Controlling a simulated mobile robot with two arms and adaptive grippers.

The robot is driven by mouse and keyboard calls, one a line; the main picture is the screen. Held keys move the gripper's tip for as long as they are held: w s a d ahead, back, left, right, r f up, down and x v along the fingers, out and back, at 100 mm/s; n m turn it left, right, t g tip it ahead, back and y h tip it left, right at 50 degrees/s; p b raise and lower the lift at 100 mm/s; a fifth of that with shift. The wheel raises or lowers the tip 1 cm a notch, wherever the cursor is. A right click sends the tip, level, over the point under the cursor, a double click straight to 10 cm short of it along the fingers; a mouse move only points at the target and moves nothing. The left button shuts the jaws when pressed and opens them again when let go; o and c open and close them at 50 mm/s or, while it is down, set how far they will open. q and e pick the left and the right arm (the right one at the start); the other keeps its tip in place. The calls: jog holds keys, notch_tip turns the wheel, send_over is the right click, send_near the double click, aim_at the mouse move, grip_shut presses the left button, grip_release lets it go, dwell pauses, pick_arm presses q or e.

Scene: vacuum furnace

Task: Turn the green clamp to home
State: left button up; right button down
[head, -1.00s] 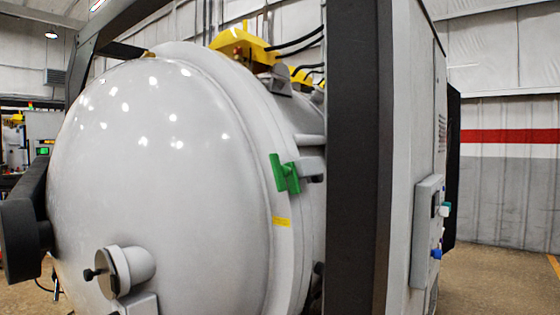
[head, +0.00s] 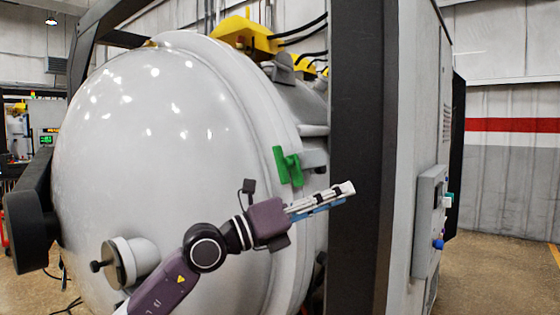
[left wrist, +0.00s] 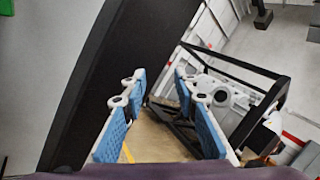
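The green clamp (head: 288,166) sits on the rim flange of the round grey furnace door (head: 160,170), on its right side in the head view. My left gripper (head: 348,188) is to the right of the clamp and a little below it, apart from it, with its fingers pointing right toward the dark post. In the left wrist view the two blue-padded fingers (left wrist: 162,112) stand apart with nothing between them. A small green patch, perhaps the clamp, shows at that view's top left corner. My right gripper does not show.
A dark vertical post (head: 357,150) stands close beyond my left fingertips. A grey cabinet with a control panel (head: 430,220) is to its right. A round port (head: 125,262) juts from the lower door. Yellow parts (head: 245,35) sit on top of the furnace.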

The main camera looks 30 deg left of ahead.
pick_arm(q)
jog(key=w+a+r+n+t+y, duration=0.1)
jog(key=a+r+y, duration=0.3)
jog(key=a+y, duration=0.5)
jog(key=n+y, duration=0.2)
send_near(276, 159)
jog(key=w, duration=0.4)
jog(key=w+p, duration=0.2)
jog(key=w, duration=0.1)
jog(key=w+p, duration=0.1)
jog(key=w, duration=0.2)
jog(key=shift+d+p, duration=0.25)
jog(key=shift+p, duration=0.1)
jog(key=shift+w+d+f, duration=0.1)
jog(key=shift+w+f, duration=0.05)
jog(key=shift+w, duration=0.55)
jog(key=shift+c, duration=0.7)
grip_shut()
